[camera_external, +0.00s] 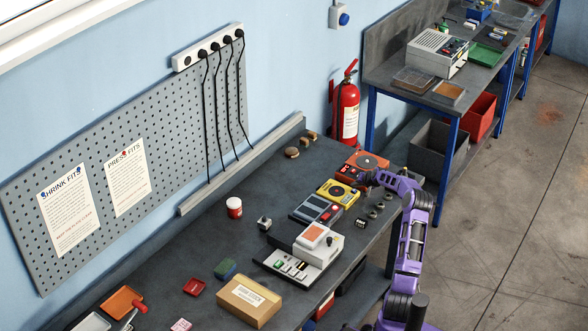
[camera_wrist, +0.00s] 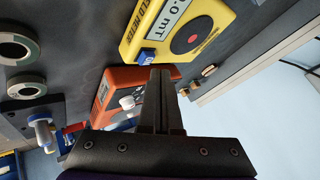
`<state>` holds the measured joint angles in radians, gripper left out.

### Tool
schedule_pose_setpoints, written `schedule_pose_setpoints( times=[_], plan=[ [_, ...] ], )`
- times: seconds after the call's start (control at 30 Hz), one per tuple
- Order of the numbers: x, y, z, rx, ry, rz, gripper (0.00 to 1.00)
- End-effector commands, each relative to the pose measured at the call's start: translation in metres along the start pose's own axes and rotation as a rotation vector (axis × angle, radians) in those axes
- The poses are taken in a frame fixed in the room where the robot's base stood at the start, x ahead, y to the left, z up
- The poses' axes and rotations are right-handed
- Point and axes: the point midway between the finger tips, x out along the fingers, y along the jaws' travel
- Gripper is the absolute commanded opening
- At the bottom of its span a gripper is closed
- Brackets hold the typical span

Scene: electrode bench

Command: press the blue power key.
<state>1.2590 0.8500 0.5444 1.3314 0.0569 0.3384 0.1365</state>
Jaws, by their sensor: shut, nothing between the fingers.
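The blue power key (camera_wrist: 146,57) is a small block with a pale mark on the edge of the yellow meter (camera_wrist: 185,32). The meter has a display reading in mT and a dark round patch with a red dot. In the external view the yellow meter (camera_external: 338,193) lies on the bench; the key is too small to make out there. My gripper (camera_wrist: 160,70) is shut and empty, its tips right beside the key in the wrist view. I cannot tell whether they touch it. In the external view my gripper (camera_external: 366,180) is by the meter's right side.
An orange device (camera_external: 368,160) with a white knob (camera_wrist: 127,103) lies close beyond the meter. A grey-blue device (camera_external: 316,209) lies on its other side. Several metal rings (camera_external: 378,206) lie in front. A fire extinguisher (camera_external: 347,110) stands beyond the bench.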

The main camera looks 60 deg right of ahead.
Motion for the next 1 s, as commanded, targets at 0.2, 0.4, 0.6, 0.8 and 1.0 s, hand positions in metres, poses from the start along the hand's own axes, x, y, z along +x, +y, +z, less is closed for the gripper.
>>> schedule_pose_setpoints(
  times=[0.2, 0.4, 0.6, 0.8, 1.0],
  plan=[
    [-0.014, -0.011, -0.010, -0.002, 0.002, -0.001, 0.00],
    [-0.028, -0.021, -0.020, -0.001, 0.001, -0.001, 0.00],
    [-0.040, -0.030, -0.029, -0.001, 0.001, 0.000, 0.00],
    [-0.041, -0.030, -0.030, 0.000, 0.001, 0.000, 0.00],
    [-0.044, -0.041, -0.029, -0.007, -0.001, -0.006, 0.00]
  ],
)
